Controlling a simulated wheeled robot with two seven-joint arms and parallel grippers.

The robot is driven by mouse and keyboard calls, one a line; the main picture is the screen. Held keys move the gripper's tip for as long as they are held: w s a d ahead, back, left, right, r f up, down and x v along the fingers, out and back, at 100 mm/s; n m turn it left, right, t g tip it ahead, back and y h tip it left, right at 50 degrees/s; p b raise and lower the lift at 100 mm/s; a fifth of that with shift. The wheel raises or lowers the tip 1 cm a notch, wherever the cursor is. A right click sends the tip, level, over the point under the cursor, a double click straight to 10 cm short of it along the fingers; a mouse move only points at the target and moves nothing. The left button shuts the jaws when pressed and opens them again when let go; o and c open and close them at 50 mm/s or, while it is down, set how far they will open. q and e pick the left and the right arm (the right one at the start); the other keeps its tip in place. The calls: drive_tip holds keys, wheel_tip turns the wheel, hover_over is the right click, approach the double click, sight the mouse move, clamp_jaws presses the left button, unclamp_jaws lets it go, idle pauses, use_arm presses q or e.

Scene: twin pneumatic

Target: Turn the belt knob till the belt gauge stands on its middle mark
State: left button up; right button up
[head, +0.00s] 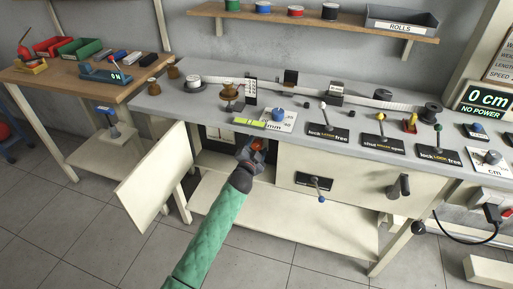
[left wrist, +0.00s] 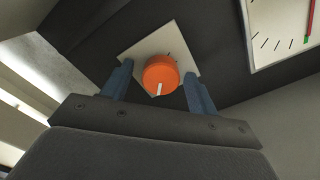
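The orange belt knob (left wrist: 160,74) sits on a white square plate (left wrist: 136,50) in the left wrist view. A pale line on it points toward the bottom of that picture. My left gripper (left wrist: 159,88) is open, with one blue finger on each side of the knob and gaps between. Part of a white gauge (left wrist: 280,25) with black ticks shows at top right; a red-and-green pointer stands at its cut-off edge, so its full scale is hidden. In the head view my left gripper (head: 256,149) reaches into the opening under the bench, near the orange knob. My right gripper is not in view.
An open cabinet door (head: 153,176) stands left of my left arm. The grey bench top (head: 190,102) with levers and signs is above the opening. A drawer front (head: 345,198) with a lever is to the right, and a lower shelf (head: 300,226) is below.

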use_arm(q)
drive_tip(key=shift+s, duration=0.1)
drive_tip(key=shift+s+a+f, duration=0.1)
drive_tip(key=shift+s, duration=0.15)
drive_tip(key=v, duration=0.7)
drive_tip(key=shift+b, duration=0.4)
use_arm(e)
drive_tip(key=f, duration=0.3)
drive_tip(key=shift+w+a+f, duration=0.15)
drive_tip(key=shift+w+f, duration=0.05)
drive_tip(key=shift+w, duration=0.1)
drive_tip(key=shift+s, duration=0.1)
